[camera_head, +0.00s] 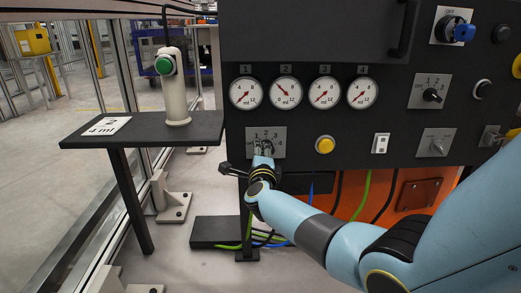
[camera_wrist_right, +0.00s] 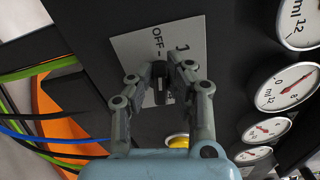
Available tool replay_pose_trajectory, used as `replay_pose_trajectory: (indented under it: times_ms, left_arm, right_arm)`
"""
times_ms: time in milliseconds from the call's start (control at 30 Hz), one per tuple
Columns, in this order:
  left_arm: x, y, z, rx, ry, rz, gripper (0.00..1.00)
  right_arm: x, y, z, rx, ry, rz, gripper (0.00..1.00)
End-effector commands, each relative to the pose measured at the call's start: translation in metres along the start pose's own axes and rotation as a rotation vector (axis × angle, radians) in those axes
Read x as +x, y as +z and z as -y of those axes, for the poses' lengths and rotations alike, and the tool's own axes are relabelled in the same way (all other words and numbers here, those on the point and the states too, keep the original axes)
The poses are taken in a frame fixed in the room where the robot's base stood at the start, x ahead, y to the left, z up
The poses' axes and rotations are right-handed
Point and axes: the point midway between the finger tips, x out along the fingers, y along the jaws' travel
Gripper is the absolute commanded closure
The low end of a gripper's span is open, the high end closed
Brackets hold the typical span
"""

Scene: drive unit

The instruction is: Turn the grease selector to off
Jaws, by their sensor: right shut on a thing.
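The grease selector is a small dark knob (camera_wrist_right: 159,88) on a light grey plate (camera_head: 252,135) with a row of numbers, low on the left of the black panel under the gauges. In the wrist view the plate (camera_wrist_right: 190,38) shows the marks OFF and 1. My right gripper (camera_head: 263,150) is at this plate. In the wrist view its two fingers (camera_wrist_right: 160,72) are closed on either side of the knob. The fingers hide part of the knob and plate, so I cannot tell exactly which mark it points to. My left gripper is not in view.
Gauges (camera_head: 286,92) sit above the plate. A yellow button (camera_head: 325,145), a white switch (camera_head: 380,143) and other selectors (camera_head: 431,95) are to the right. A black side table (camera_head: 150,131) bears a post with a green button (camera_head: 163,65). Cables (camera_head: 365,190) hang below the panel.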

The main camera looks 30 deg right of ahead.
Motion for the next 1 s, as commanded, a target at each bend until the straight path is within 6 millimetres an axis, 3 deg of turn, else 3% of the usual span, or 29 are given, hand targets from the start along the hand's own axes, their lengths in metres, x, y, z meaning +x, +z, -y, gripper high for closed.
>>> replay_pose_trajectory:
  times_ms: [567, 600, 733, 1000]
  left_arm:
    - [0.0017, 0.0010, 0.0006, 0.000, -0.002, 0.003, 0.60]
    - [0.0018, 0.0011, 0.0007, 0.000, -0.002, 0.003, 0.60]
    - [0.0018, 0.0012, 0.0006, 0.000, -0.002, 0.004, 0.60]
    - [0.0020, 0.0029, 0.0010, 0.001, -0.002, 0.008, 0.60]
  right_arm:
    - [-0.0009, 0.0006, -0.0028, -0.034, 0.004, 0.001, 1.00]
    - [-0.0009, 0.0006, -0.0028, -0.034, 0.005, 0.001, 0.81]
    - [-0.0007, 0.0003, -0.0024, -0.034, 0.004, 0.001, 0.64]
    - [-0.0006, 0.0001, -0.0015, -0.033, 0.002, 0.000, 0.62]
